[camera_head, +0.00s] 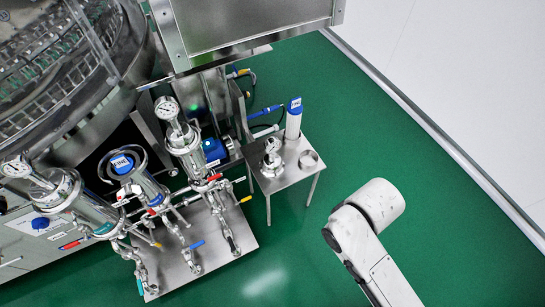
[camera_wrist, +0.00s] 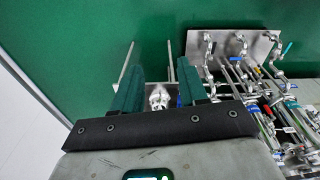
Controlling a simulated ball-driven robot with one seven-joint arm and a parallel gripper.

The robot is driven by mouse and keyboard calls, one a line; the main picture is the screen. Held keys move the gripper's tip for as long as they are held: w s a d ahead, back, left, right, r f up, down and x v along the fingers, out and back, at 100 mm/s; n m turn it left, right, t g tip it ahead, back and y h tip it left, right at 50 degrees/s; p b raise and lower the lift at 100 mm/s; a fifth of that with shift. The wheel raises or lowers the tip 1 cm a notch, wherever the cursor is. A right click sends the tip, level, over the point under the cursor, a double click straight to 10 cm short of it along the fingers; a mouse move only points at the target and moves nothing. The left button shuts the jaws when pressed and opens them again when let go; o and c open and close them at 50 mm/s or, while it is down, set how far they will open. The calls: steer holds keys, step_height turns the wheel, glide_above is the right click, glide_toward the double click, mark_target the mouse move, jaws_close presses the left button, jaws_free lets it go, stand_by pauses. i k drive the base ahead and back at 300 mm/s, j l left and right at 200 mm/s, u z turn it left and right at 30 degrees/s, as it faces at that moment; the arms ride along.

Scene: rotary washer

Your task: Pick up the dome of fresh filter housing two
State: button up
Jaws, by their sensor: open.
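A shiny steel domed part (camera_head: 272,158) with a fitting on top stands on a small steel side table (camera_head: 270,185) in the head view; it looks like the housing dome. The middle filter housing (camera_head: 148,185) stands without a gauge on top and shows a blue-labelled cartridge end (camera_head: 122,164). In the wrist view my gripper (camera_wrist: 159,62) is open, its two green fingers wide apart and empty. The domed part (camera_wrist: 159,97) shows in the gap between them, apparently beyond the fingers; its lower part is hidden by my gripper body. The gripper is not in the head view.
A tall white cartridge with blue cap (camera_head: 294,119) and an open steel ring or cup (camera_head: 308,159) share the small table. Two gauge-topped housings (camera_head: 186,148) and several coloured valve handles stand left of it. Green floor (camera_head: 400,130) is free on the right.

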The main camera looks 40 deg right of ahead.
mark_target(271, 165)
steer(key=i+l+u, duration=0.2)
steer(key=l, duration=0.15)
steer(key=i+l+u, duration=0.2)
steer(key=l, duration=0.15)
steer(key=l+u, duration=0.2)
steer(key=l, duration=0.15)
steer(key=i+l+u, duration=0.2)
steer(key=l, duration=0.25)
steer(key=k+j, duration=0.05)
